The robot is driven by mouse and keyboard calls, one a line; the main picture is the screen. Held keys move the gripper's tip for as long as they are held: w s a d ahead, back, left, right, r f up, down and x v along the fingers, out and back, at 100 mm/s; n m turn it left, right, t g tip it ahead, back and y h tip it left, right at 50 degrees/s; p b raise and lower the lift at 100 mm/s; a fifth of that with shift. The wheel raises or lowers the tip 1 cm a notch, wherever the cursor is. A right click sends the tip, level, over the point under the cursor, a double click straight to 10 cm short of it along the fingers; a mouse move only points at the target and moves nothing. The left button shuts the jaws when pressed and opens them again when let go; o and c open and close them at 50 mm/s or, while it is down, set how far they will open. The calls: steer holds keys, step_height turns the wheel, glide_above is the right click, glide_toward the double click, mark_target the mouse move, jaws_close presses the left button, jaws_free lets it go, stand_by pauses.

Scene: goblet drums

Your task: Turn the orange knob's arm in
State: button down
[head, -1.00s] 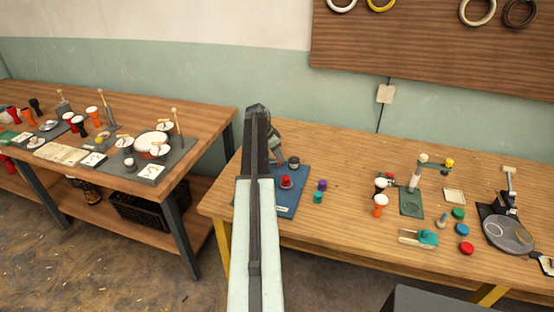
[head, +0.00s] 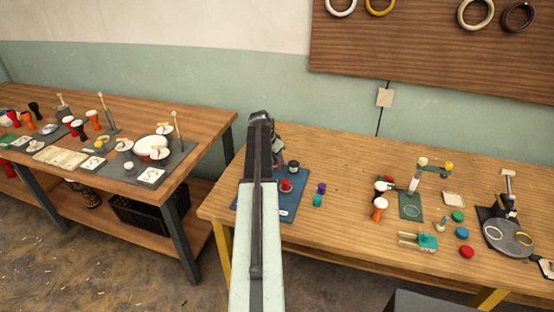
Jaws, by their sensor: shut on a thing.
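My gripper (head: 277,141) shows only as a small dark part just right of my raised arm, over the back of a blue board (head: 286,211). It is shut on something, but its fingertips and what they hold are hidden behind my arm. No orange knob or its arm can be made out. On the visible right part of the board are a red knob (head: 286,186) and a dark round piece with a pale top (head: 293,166). The board's left part is mostly covered by my arm.
Purple (head: 322,188) and teal (head: 317,201) pieces stand just right of the board. Further right are an orange goblet drum (head: 379,205), a green stand (head: 411,207) and several coloured caps. Bare wood lies between. A drum-covered table (head: 205,122) stands left, across a gap.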

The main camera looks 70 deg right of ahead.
steer(key=n, duration=0.2)
steer(key=n+t, duration=0.1)
steer(key=n, duration=0.1)
steer(key=n+t, duration=0.1)
steer(key=n, duration=0.1)
steer(key=shift+s, duration=0.3)
steer(key=n+t, duration=0.1)
steer(key=n, duration=0.2)
steer(key=n+t, duration=0.1)
steer(key=n, duration=0.2)
steer(key=shift+s+t+y, duration=0.2)
steer(key=shift+t+y, duration=0.1)
steer(key=shift+n, duration=0.3)
steer(key=c, duration=1.2)
jaws_free()
steer(key=p+v, duration=0.7)
steer(key=shift+r, duration=0.35)
steer(key=shift+a, duration=0.1)
